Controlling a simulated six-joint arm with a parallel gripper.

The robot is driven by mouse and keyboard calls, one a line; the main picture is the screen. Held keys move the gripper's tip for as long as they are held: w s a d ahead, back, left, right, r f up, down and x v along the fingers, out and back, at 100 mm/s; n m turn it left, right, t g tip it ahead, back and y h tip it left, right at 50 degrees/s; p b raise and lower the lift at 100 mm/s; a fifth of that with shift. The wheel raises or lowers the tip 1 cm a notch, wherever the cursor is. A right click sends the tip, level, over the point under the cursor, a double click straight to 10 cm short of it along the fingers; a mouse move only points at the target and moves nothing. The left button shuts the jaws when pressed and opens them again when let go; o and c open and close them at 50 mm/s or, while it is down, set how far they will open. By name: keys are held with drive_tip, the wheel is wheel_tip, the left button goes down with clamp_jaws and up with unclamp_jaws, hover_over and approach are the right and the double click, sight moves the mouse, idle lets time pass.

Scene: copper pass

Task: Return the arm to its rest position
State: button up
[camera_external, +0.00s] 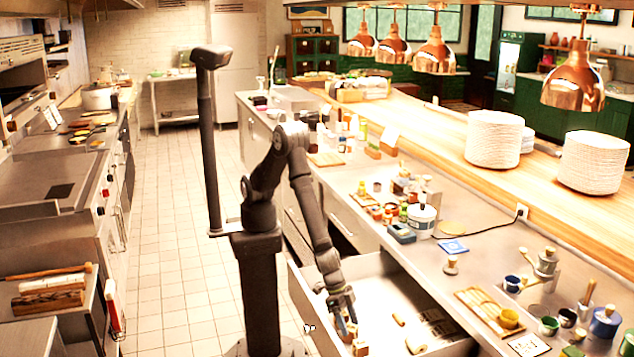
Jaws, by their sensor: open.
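My arm stands in the middle of the picture in the external view, bent at the elbow and reaching down to the right. My gripper (343,312) is at the low end of the arm, over the left side of an open drawer (385,283). It is small in the picture, and its jaws are open. Small tan objects (359,345) lie just below it, and I cannot tell whether it touches them. More small items (415,345) lie farther right in the drawer.
The steel counter (478,262) beside the drawer holds jars, a wooden tray (490,309) and cups. Plate stacks (494,139) stand on the wooden pass shelf under copper lamps (573,85). A cooking line (70,190) runs along the left. The tiled floor (172,240) between is clear.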

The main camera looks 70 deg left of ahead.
wheel_tip(320, 180, up, 11)
drive_tip(key=w+d+r+n+t, duration=0.1)
drive_tip(key=w+d+r, duration=0.2)
drive_tip(key=w, duration=0.4)
drive_tip(key=w+d+r+n, duration=0.1)
drive_tip(key=w+d+r, duration=0.15)
drive_tip(key=w, duration=0.45)
drive_tip(key=w+d+r+n+t, duration=0.1)
drive_tip(key=w+d+r+n, duration=0.2)
drive_tip(key=w, duration=0.5)
drive_tip(key=w+a+r, duration=0.1)
drive_tip(key=w+r, duration=0.2)
drive_tip(key=w, duration=0.6)
drive_tip(key=w+a+r+n, duration=0.1)
drive_tip(key=w+r, duration=0.3)
drive_tip(key=w, duration=0.6)
drive_tip(key=shift+w+a+y, duration=0.2)
drive_tip(key=shift+a+y, duration=0.2)
drive_tip(key=shift+a, duration=0.4)
